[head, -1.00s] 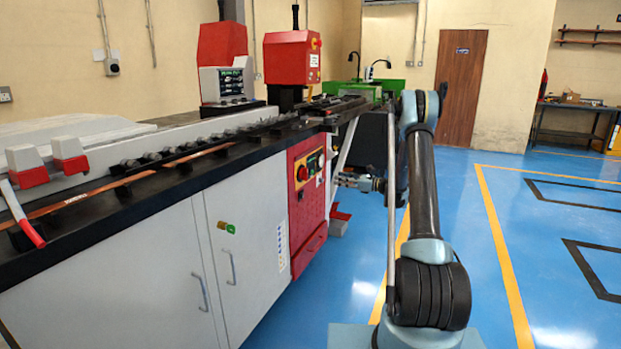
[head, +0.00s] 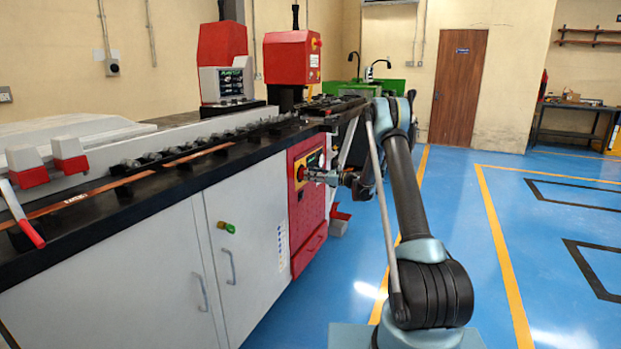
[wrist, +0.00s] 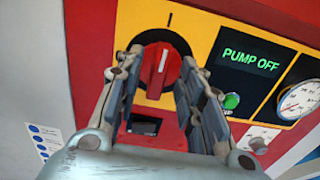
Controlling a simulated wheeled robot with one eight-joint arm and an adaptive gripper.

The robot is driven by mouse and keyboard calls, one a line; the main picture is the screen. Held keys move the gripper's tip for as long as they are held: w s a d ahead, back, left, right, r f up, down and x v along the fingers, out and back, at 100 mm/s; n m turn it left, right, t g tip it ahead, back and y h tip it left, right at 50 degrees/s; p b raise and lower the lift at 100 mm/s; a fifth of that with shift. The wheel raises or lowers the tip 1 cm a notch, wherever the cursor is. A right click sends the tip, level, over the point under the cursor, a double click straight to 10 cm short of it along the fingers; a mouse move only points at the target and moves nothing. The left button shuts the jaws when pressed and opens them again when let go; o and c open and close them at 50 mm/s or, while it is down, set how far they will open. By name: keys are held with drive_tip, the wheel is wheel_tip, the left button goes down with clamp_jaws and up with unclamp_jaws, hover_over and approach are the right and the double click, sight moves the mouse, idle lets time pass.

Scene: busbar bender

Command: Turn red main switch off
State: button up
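The red main switch (wrist: 160,70) is a round red knob on a black ring, set in a yellow panel. Its white pointer line stands near upright, tilted slightly, below a dark tick mark. In the wrist view my gripper (wrist: 160,60) is open, with one finger on each side of the knob; contact cannot be told. In the head view my gripper (head: 318,175) is at the red control box on the bender's end, partly covering the panel.
Beside the switch are a display (wrist: 250,54) reading PUMP OFF, a green button (wrist: 232,100) and a round gauge (wrist: 299,100). A dark rectangular opening (wrist: 143,125) is below the knob. White cabinet doors (head: 245,255) are left of the box; blue floor (head: 450,200) is clear at right.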

drive_tip(key=shift+w+a, duration=0.15)
drive_tip(key=shift+a, duration=0.3)
clamp_jaws()
